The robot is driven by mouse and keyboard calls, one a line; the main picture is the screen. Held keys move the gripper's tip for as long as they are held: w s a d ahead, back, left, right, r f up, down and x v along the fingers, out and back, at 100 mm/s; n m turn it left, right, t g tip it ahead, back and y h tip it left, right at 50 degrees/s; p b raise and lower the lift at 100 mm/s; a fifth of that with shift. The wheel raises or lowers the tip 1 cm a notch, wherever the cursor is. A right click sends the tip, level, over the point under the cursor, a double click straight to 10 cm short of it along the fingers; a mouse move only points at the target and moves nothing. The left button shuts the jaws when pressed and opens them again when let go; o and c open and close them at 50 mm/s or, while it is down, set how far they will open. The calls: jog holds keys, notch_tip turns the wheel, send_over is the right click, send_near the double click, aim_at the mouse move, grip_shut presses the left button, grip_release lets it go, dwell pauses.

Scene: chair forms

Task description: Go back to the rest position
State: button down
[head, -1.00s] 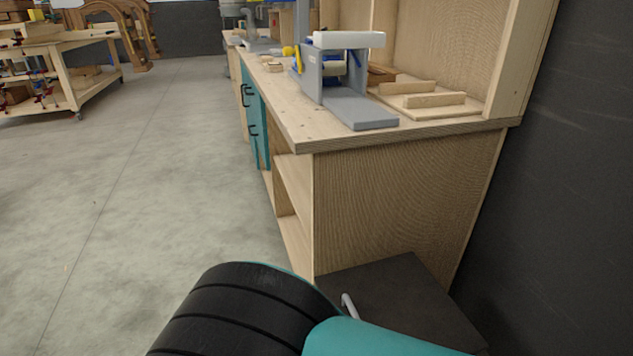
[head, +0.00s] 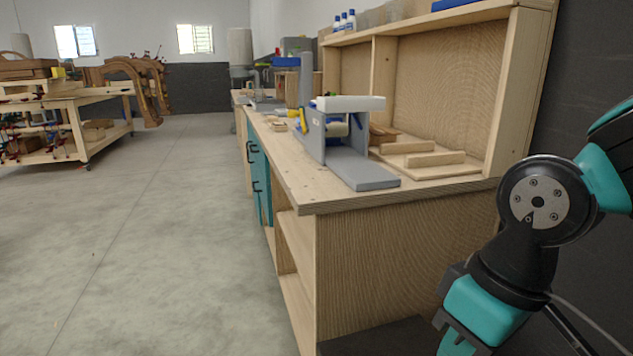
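My arm is folded at the right of the head view, with a round bolted joint and teal and black links beside the workbench (head: 400,262). The arm runs down out of the bottom edge. My gripper's fingers do not show, so I cannot see whether it holds anything.
A grey machine (head: 360,170) and flat wooden pieces (head: 435,160) are on the bench top. A dark box (head: 375,338) is low at its near end. Wooden tables with curved chair forms (head: 140,85) stand at the far left. The concrete floor (head: 160,220) between is clear.

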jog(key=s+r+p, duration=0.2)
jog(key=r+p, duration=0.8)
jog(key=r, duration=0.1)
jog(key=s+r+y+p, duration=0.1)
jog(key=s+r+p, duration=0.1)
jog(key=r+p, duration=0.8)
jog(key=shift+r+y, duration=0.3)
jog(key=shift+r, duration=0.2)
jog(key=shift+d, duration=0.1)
